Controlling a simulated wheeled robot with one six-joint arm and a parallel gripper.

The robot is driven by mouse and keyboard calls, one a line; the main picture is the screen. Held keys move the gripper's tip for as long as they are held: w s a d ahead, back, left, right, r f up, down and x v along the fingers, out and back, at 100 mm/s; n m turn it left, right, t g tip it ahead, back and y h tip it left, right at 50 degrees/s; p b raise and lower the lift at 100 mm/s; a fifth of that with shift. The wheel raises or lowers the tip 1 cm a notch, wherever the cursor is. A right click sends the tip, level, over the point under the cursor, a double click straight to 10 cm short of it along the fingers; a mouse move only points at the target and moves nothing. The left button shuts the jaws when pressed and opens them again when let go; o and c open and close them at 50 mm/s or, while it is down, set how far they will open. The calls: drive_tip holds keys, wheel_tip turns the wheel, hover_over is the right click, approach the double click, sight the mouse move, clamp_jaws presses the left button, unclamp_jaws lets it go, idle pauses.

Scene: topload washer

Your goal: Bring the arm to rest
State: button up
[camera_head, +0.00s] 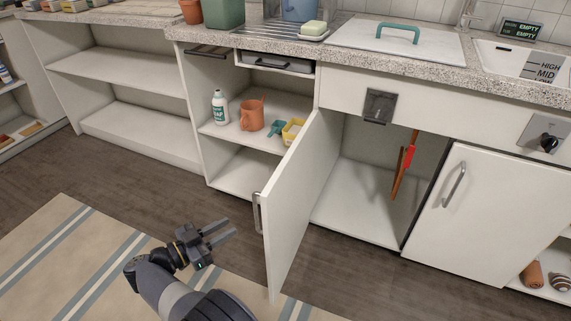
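My gripper (232,227) is at the lower middle of the view, above the floor and the edge of the striped rug. Its two fingers point right, are apart, and hold nothing between them. My arm comes up from the bottom edge and bends to the gripper. The fingertips are to the left of the open cabinet door (294,205) and its metal handle (257,212). A small gap shows between fingertips and handle in the picture; the true distance is hard to tell.
The open door juts out towards me. Shelves (245,135) behind hold a white bottle (220,107), an orange mug (252,115) and a yellow container (293,131). Red-handled tools (407,160) hang in the open cabinet. The right door (470,215) is shut. The rug (55,245) at left is clear.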

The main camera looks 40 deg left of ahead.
sight(255, 213)
drive_tip(key=b+x, duration=0.2)
drive_tip(key=x, duration=0.8)
drive_tip(key=shift+d, duration=0.1)
drive_tip(key=shift+w, duration=0.1)
drive_tip(key=shift+d, duration=0.25)
